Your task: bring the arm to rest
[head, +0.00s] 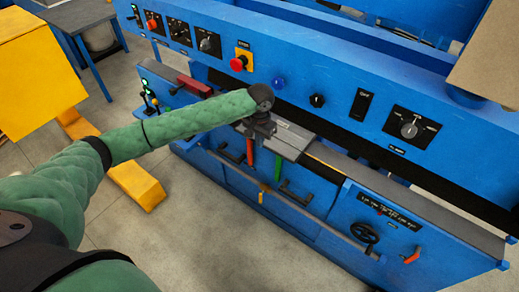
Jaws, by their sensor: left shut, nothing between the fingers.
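My left arm, in a green quilted sleeve, comes in from the lower left and reaches across to the blue machine (330,95). My left gripper (251,158) hangs down from the arm's end, in front of the grey plate (290,138) on the machine. It is shut and empty; its fingertips are small and hard to make out against the dark parts behind. A red handle and a green handle (280,172) show close to it on the machine's front. My right gripper is not in view.
The upper panel carries a red emergency button (238,63), a blue button (278,83) and a rotary switch (409,129). A handwheel (364,232) sits lower right. A yellow block (35,68) stands at left. Concrete floor (215,255) is free in front.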

